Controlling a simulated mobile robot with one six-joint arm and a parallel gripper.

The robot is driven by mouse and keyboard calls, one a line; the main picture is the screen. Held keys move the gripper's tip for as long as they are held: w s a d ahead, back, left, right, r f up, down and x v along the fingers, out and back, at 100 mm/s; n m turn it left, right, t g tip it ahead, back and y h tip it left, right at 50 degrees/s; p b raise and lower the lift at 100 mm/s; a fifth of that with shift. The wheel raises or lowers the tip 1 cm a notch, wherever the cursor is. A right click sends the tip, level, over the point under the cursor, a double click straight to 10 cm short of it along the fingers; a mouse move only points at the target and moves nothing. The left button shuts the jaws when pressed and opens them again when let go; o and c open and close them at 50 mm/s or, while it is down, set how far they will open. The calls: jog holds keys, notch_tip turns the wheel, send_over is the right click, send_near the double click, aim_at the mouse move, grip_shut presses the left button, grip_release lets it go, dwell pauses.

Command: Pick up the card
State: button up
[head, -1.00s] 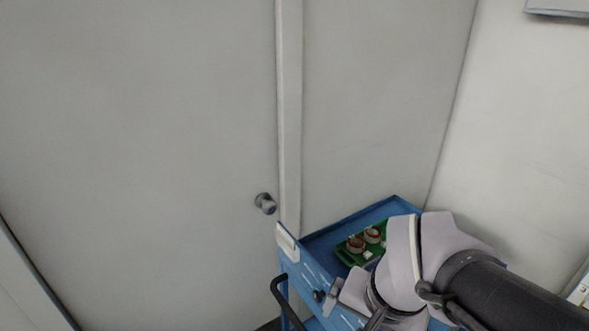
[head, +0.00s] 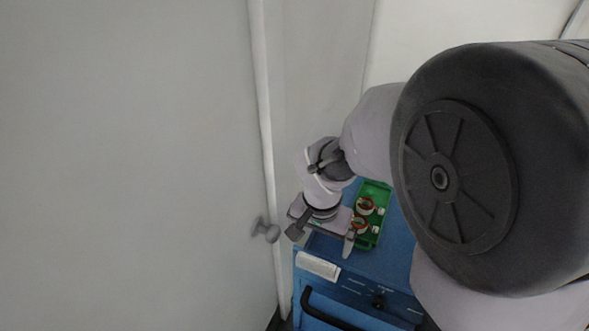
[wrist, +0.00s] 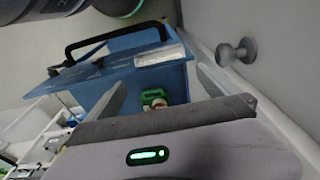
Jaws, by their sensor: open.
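A white card (head: 318,265) with faint print lies at the front left edge of the blue cart's top. It also shows in the wrist view as a pale, whitish slab (wrist: 160,54) on the cart's edge. My gripper (head: 320,240) is open and empty, fingers pointing down, just behind and above the card in the head view. In the wrist view the two grey fingers (wrist: 162,85) stand wide apart, and the card appears between and beyond them, apart from both.
A green tray (head: 377,190) with red-and-white ring parts (head: 362,222) sits on the blue cart (head: 400,245), close to my gripper's right finger. A black handle (head: 325,310) sticks out from the cart's front. A wall with a door knob (head: 268,231) is close on the left.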

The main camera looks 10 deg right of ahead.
aim_at(319, 258)
jog(key=f, duration=0.3)
jog(key=f+b, duration=0.1)
jog(key=f, duration=0.1)
jog(key=f+b, duration=0.1)
jog(key=f, duration=0.2)
jog(key=shift+w+d+f, duration=0.15)
jog(key=shift+w+f, duration=0.1)
jog(key=shift+f, duration=0.05)
jog(key=shift+s, duration=0.1)
jog(key=shift+c, duration=0.7)
jog(key=shift+r, duration=0.1)
jog(key=c, duration=0.9)
